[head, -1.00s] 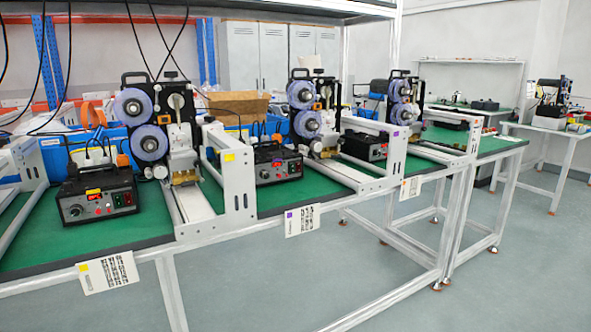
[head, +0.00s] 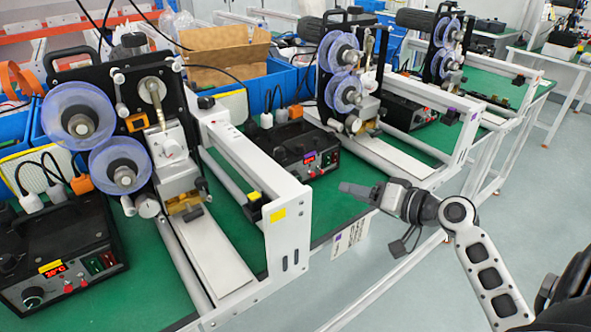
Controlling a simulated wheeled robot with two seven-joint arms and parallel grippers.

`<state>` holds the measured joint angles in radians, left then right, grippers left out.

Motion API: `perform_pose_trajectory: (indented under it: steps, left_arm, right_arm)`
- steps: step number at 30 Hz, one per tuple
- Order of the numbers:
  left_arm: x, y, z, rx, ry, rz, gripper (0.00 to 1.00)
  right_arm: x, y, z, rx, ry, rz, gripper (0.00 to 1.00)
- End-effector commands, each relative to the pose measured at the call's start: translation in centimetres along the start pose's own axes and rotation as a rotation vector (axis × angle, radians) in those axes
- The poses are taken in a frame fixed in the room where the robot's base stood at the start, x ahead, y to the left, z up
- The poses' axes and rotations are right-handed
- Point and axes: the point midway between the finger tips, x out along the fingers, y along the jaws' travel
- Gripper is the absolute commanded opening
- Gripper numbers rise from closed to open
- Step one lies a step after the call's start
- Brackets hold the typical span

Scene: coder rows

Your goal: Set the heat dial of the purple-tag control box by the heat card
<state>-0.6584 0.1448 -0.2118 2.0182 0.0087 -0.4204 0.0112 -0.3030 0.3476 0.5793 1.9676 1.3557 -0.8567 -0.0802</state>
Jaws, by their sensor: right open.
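The purple-tag control box (head: 292,146) is a black box on the green bench, in the middle of the head view. A small purple tag and a red display sit on its front. Its dial is too small to make out clearly. My left gripper is out of view.
A white frame with a yellow tag (head: 278,216) stands left of my right gripper. Another white frame with a purple tag (head: 474,115) stands to the right. A yellow-tag control box (head: 62,255) reading 20°C is at lower left. Spool machines (head: 118,125) line the bench.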

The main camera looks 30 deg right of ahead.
Motion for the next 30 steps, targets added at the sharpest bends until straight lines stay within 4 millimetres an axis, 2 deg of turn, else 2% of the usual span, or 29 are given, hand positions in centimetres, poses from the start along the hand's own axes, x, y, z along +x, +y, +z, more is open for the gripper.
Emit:
perform_pose_trajectory:
  steps: [5, 15, 21, 25, 30]
  left_arm:
    - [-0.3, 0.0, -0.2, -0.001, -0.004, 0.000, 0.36]
    - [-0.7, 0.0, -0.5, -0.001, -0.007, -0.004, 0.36]
    - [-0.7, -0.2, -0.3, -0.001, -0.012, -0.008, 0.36]
    - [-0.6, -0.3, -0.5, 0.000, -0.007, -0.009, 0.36]
    - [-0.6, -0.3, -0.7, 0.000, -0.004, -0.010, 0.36]
  right_arm:
    - [2.5, -0.2, -0.1, 0.002, 0.002, -0.002, 0.48]
    - [9.9, -0.2, -0.1, 0.003, 0.001, -0.003, 0.48]
    - [13.5, -0.1, 0.0, 0.002, 0.000, -0.001, 0.48]
    - [14.9, 0.0, 0.1, 0.001, 0.000, 0.000, 0.48]
    - [15.6, 0.0, 0.1, -0.001, -0.001, 0.001, 0.48]
